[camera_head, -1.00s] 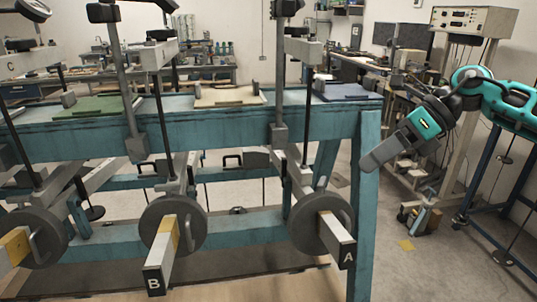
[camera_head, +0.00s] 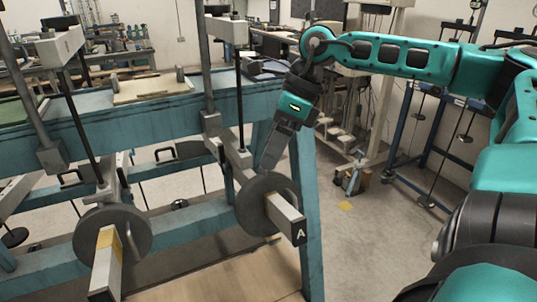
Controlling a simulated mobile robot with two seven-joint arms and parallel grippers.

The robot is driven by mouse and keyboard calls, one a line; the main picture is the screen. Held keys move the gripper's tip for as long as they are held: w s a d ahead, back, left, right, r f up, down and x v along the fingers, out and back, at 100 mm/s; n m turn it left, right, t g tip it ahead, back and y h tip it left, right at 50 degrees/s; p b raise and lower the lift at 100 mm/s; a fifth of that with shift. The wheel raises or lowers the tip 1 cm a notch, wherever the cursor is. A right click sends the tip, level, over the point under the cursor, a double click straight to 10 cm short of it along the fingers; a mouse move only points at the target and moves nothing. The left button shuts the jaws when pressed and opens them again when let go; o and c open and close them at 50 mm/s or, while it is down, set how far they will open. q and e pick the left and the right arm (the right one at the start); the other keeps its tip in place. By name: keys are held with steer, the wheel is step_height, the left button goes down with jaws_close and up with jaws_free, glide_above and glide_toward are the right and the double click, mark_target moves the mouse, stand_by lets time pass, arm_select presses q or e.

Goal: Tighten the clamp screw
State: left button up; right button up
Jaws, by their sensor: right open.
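A teal frame (camera_head: 102,132) carries grey lever arms. The lever marked A (camera_head: 286,216) juts toward me with a round grey disc weight (camera_head: 247,201) around it. I cannot clearly make out the clamp screw. My right gripper (camera_head: 269,163) points downward, just above and behind disc A, near the lever. It is open and holds nothing visible. Its fingers are seen nearly edge-on, and I cannot tell whether they touch anything. My left gripper is out of view.
Another lever (camera_head: 106,262) with its disc (camera_head: 113,232) stands to the left. Upright posts and dark rods rise from the frame around the levers. The teal frame leg (camera_head: 309,215) stands right of lever A. Open floor (camera_head: 375,250) lies farther right.

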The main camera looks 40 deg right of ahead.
steer(key=shift+x, duration=1.1)
steer(key=shift+c, duration=0.2)
